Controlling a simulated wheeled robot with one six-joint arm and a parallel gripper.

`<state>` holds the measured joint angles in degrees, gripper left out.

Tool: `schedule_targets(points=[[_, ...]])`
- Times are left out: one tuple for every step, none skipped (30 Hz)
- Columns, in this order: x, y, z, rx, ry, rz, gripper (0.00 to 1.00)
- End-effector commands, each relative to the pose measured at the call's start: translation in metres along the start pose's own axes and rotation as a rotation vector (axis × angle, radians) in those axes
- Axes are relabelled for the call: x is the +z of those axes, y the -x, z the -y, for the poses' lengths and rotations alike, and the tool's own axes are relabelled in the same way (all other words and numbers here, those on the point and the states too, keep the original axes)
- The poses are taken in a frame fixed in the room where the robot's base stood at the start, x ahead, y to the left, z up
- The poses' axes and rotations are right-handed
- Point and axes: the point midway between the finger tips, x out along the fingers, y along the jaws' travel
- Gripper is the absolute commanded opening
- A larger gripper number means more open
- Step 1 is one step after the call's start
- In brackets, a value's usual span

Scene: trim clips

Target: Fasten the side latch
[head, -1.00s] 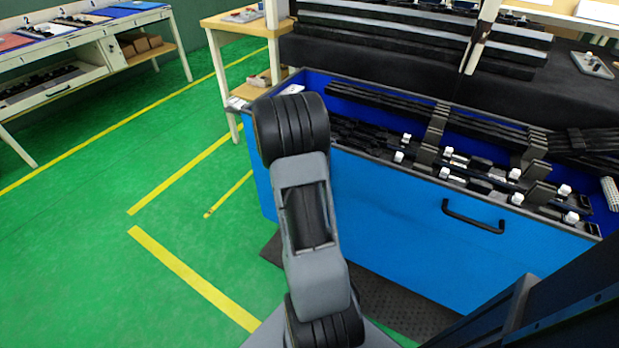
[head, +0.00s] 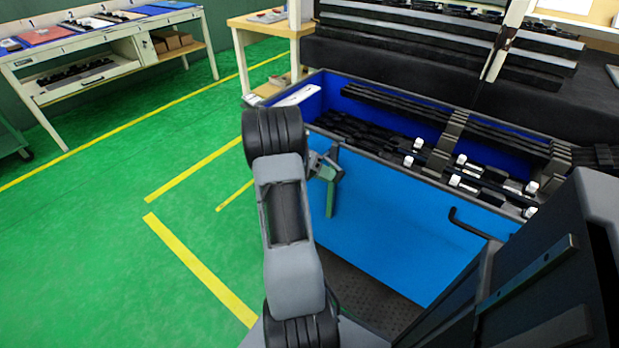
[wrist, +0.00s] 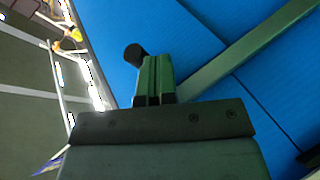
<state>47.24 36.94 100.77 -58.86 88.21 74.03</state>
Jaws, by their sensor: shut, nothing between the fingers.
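The blue bin (head: 395,215) stands right of my arm in the head view. Beside my arm, a small grey-and-green part (head: 329,190) shows against the bin's blue wall; I cannot tell whether it is gripper or latch. In the wrist view, my gripper (wrist: 153,62) has its greenish fingers together and empty against the blue surface (wrist: 210,35). A black round knob (wrist: 134,52) shows just left of the fingertips; contact cannot be told. A grey-green bar (wrist: 245,55) runs diagonally up to the right. I cannot make out for certain which part is the side latch.
Black strips and white clips (head: 455,180) lie in the bin. A black handle (head: 468,228) is on its front. A wooden-topped table (head: 265,22) stands behind at the left. Green floor (head: 110,255) with yellow lines is open at the left.

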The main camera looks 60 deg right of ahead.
Motion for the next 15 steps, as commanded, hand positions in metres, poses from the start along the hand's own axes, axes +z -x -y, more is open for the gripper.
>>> schedule_targets(points=[[-0.001, -0.004, -0.003, 0.017, 0.003, 0.002, 0.0], [-0.002, -0.005, -0.004, 0.014, 0.001, 0.004, 0.0], [-0.002, -0.005, -0.006, 0.013, 0.001, 0.005, 0.0], [-0.002, -0.006, -0.007, 0.013, 0.001, 0.005, 0.0], [-0.002, -0.006, -0.008, 0.013, 0.001, 0.005, 0.0], [-0.002, -0.006, -0.009, 0.012, 0.001, 0.005, 0.0], [-0.002, -0.006, -0.01, 0.012, 0.001, 0.005, 0.0], [-0.002, -0.006, -0.011, 0.011, 0.001, 0.005, 0.0], [-0.002, -0.005, -0.012, 0.011, 0.001, 0.004, 0.0], [-0.002, -0.005, -0.013, 0.011, 0.002, 0.004, 0.0], [-0.002, -0.005, -0.013, 0.01, 0.002, 0.004, 0.0], [-0.002, -0.005, -0.013, 0.01, 0.003, 0.003, 0.0], [-0.002, -0.005, -0.013, 0.01, 0.003, 0.003, 0.0], [-0.002, -0.004, -0.013, 0.01, 0.003, 0.002, 0.0], [-0.002, -0.004, -0.013, 0.009, 0.004, 0.002, 0.0]])
